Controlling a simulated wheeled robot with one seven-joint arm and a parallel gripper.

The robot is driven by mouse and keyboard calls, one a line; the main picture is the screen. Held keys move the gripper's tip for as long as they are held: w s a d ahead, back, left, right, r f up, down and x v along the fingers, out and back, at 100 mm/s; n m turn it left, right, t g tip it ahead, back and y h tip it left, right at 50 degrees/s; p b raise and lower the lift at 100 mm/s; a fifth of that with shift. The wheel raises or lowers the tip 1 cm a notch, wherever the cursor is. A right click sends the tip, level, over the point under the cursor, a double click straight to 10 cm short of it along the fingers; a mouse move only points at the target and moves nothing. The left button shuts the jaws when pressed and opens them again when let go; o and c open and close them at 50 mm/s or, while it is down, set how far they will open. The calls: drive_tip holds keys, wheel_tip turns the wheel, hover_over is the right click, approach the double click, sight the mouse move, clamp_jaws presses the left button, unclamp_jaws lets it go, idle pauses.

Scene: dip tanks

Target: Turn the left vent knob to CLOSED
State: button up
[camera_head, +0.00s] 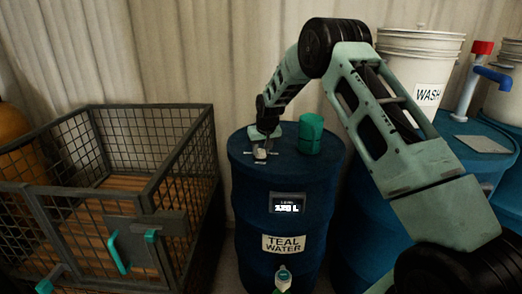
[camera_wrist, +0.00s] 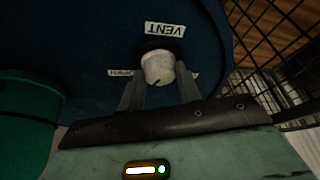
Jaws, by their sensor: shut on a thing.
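The left vent knob, a pale round knob (camera_wrist: 158,68) on a dark base, sits on top of the blue barrel labelled TEAL WATER (camera_head: 284,190). It also shows in the head view (camera_head: 260,153) as a small pale shape. My gripper (camera_wrist: 159,84) is shut on the knob, with one finger on each side of it. In the head view my gripper (camera_head: 263,143) points down at the barrel top. A VENT label (camera_wrist: 165,29) lies beside the knob. Another small label (camera_wrist: 120,72) is partly covered, and its word is too small to read. A small dark mark shows on the knob.
A green cylinder (camera_head: 311,134) stands on the barrel top, right of my gripper. A wire cage (camera_head: 150,120) with a wooden floor stands to the left. A white WASH bucket (camera_head: 425,60) and a red-and-blue tap (camera_head: 478,65) are at the right. My arm crosses over the right side.

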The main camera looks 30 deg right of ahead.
drive_tip(key=n, duration=0.2)
drive_tip(key=n+y, duration=0.1)
drive_tip(key=shift+d+n+y, duration=0.2)
drive_tip(key=shift+n+y, duration=0.1)
drive_tip(key=shift+n, duration=0.1)
drive_tip(key=n+y, duration=0.1)
drive_tip(key=n, duration=0.2)
drive_tip(key=shift+n+p, duration=0.3)
drive_tip(key=n+y, duration=0.1)
drive_tip(key=n, duration=0.2)
drive_tip(key=n+g+y, duration=0.1)
drive_tip(key=n, duration=0.1)
drive_tip(key=shift+w+d+n+g+p, duration=0.15)
drive_tip(key=shift+n+g+p, duration=0.15)
drive_tip(key=shift+n, duration=0.4)
drive_tip(key=o, duration=1)
